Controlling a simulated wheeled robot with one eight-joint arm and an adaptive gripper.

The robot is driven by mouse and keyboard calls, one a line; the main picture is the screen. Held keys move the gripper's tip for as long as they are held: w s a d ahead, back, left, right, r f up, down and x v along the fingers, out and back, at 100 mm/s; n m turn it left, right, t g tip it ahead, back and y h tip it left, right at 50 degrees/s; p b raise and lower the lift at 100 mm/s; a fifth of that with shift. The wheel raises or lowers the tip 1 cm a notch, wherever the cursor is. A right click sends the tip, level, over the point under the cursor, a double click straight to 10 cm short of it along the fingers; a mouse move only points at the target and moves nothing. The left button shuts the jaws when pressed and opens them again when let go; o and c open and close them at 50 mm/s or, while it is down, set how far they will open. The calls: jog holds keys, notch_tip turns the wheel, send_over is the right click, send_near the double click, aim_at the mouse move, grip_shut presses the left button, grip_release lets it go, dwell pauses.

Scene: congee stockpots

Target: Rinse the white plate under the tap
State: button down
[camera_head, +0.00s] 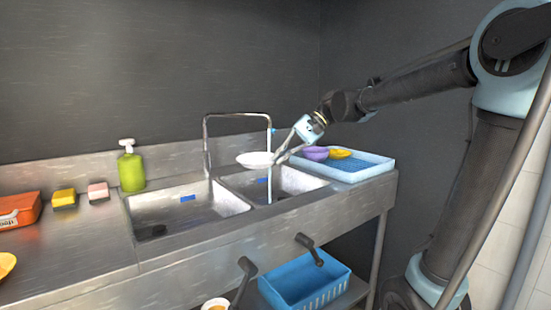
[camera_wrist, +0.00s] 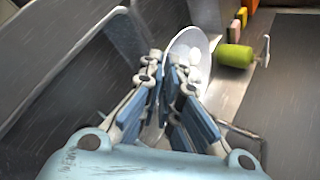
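The white plate (camera_head: 254,159) is held above the right sink basin, roughly level in the head view. My gripper (camera_head: 279,157) is shut on its right edge. In the wrist view the plate (camera_wrist: 201,48) stands between my finger pads (camera_wrist: 170,72), which hide part of it. The tap (camera_head: 238,115) is a metal arch over the two basins. A thin pale stream (camera_head: 269,185) runs down from its right end into the right basin (camera_head: 300,181), in line with the plate's right part. I cannot tell whether the water touches the plate.
A blue tray (camera_head: 366,168) with a purple bowl (camera_head: 315,153) and a yellow one (camera_head: 340,154) stands right of the sink. A green soap bottle (camera_head: 131,170), a yellow sponge (camera_head: 64,198) and a pink sponge (camera_head: 98,191) are left. A blue crate (camera_head: 300,287) sits below.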

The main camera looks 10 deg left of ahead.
jog(key=w+a+f, duration=0.2)
jog(key=w, duration=1.1)
jog(key=shift+w+f, duration=0.25)
jog(key=shift+f, duration=0.1)
dwell(0.3)
jog(key=shift+d, duration=0.25)
dwell(0.5)
jog(key=shift+d, duration=0.4)
jog(key=s+d, duration=0.1)
jog(key=s, duration=0.6)
jog(key=shift+s, duration=0.4)
dwell(0.4)
dwell(1.1)
jog(key=shift+s+d, duration=0.1)
